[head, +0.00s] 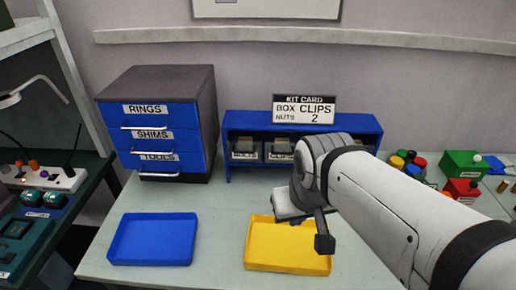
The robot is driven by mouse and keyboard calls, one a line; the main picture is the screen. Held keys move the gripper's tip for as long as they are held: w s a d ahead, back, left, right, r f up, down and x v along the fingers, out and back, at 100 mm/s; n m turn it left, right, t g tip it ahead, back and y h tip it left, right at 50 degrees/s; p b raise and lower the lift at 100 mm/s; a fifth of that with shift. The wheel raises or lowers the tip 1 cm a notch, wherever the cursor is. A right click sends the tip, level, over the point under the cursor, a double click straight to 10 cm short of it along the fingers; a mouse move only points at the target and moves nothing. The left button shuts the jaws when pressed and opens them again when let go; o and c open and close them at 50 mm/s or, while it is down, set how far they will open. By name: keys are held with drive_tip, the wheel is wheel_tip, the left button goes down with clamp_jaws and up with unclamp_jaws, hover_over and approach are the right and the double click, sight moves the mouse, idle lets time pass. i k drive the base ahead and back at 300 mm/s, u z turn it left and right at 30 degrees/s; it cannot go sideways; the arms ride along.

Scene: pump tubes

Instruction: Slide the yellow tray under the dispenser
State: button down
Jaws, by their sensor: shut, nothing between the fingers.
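The yellow tray (287,263) lies flat on the pale table at the front, right of centre. It looks empty, and my arm hides part of its right side. A blue rack (300,122) stands behind it, with two labelled bins under its top; it appears to be the dispenser. Bare table separates the tray from the rack. My gripper (324,243) is shut and empty, over the tray's right part in the picture. Whether it touches the tray I cannot tell. My arm hides the rack's right part.
An empty blue tray (152,240) lies to the left. A drawer cabinet (160,122) stands behind it. A kit card (304,109) on the rack reads "BOX CLIPS NUTS 2". Green (464,163) and red (461,190) boxes stand at right. The table between the trays is clear.

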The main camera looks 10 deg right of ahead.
sight(270, 246)
drive_tip(key=u, duration=0.05)
drive_tip(key=k, duration=0.55)
drive_tip(key=z, duration=2.35)
drive_tip(key=k, duration=1.2)
drive_tip(key=u, duration=0.7)
drive_tip(key=i, duration=1)
drive_tip(key=u, duration=0.05)
